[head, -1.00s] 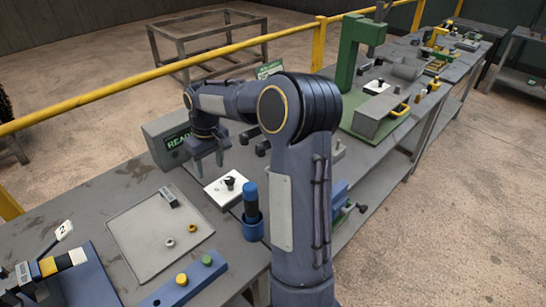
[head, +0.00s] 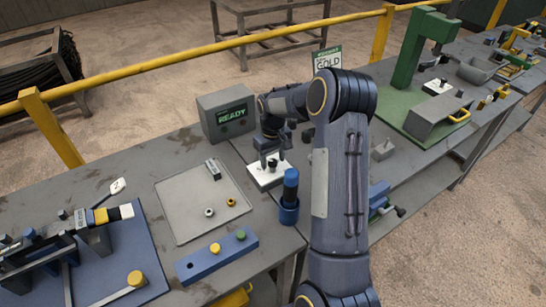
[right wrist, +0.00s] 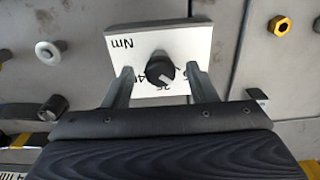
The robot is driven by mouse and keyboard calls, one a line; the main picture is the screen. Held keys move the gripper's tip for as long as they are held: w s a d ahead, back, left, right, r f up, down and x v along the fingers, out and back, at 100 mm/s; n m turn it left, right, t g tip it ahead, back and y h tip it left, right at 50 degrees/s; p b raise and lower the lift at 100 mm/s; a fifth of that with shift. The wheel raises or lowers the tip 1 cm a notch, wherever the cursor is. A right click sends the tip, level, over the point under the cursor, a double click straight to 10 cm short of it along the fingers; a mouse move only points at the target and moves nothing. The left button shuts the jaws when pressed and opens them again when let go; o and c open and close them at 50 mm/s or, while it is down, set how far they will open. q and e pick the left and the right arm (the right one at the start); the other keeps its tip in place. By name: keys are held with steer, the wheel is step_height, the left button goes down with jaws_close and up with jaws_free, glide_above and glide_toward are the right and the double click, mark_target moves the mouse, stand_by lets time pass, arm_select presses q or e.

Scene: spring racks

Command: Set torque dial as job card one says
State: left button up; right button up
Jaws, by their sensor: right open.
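The torque dial is a black knob (right wrist: 160,68) on a white plate marked "Nm" (right wrist: 190,40) in the right wrist view. Numbers lie around the knob, some partly hidden. In the head view the white plate (head: 262,180) lies on the bench, its knob largely hidden by my gripper. My right gripper (head: 271,161) is over the plate; in the right wrist view its open fingers (right wrist: 159,75) stand on either side of the knob, with gaps. No job card with readable dial settings shows. My left gripper is not in view.
A grey box with a green "READY" screen (head: 232,115) stands behind the dial. A blue holder (head: 289,212) stands close in front. A grey tray (head: 180,205) lies to the left. A green-and-white sign (head: 326,60) stands behind my arm.

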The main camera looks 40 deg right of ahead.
steer(key=shift+c, duration=0.4)
steer(key=c, duration=0.9)
